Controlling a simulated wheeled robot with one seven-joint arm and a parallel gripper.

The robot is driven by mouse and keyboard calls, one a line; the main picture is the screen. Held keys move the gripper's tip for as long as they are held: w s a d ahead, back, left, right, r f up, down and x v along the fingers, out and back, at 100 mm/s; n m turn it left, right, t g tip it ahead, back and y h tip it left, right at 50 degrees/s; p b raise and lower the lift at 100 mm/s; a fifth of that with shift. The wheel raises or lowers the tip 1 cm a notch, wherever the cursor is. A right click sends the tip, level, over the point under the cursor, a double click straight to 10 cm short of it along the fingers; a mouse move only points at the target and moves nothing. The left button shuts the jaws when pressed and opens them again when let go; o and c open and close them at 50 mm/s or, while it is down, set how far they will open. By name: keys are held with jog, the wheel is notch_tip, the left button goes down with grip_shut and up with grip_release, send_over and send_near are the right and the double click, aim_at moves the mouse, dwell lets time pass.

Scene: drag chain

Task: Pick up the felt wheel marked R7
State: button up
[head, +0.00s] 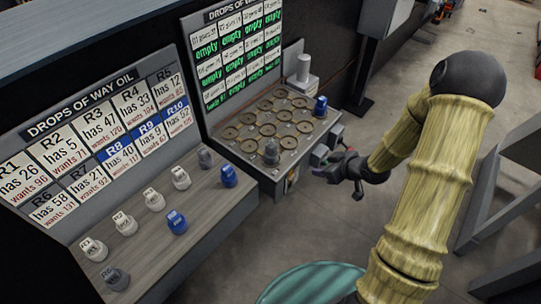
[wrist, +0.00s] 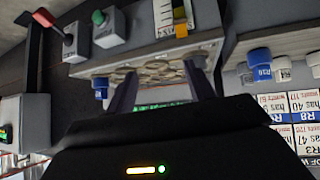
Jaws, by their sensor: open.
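Small marked wheels stand on the grey wooden shelf of the left station: white ones (head: 154,199), grey ones (head: 115,277) and blue ones (head: 177,222). The marks are too small to read surely in the head view, so I cannot tell which is R7. A grey wheel (head: 271,152) and a blue wheel (head: 320,106) stand on the right station's plate. In the wrist view a blue wheel (wrist: 259,65) seems marked R10, beside a white one (wrist: 281,68). My gripper (head: 340,170) is open and empty, right of the right station's front edge; its fingers also show in the wrist view (wrist: 164,90).
The left board (head: 110,135) is headed "Drops of way oil" and lists R1 to R10. The right board (head: 238,55) shows green "empty" entries. The right station's plate (head: 288,150) has several round brown recesses or discs. Switch boxes (wrist: 107,27) sit near my gripper.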

aim_at(275, 149)
jog(key=a+t+y, duration=0.1)
jog(key=y, duration=0.2)
jog(key=a+f+n+t+y, duration=0.1)
jog(key=y, duration=0.2)
jog(key=s+a+f+t+y+b, duration=0.1)
jog(key=y, duration=0.2)
jog(key=shift+s+a+f+n+t, duration=0.15)
jog(key=shift+a+n+t, duration=0.1)
jog(key=shift+n+t, duration=0.15)
jog(key=p+x, duration=0.3)
jog(key=x, duration=0.9)
jog(key=shift+a, duration=0.1)
jog(key=p+x, duration=0.2)
jog(key=x, duration=0.3)
jog(key=shift+a, duration=0.15)
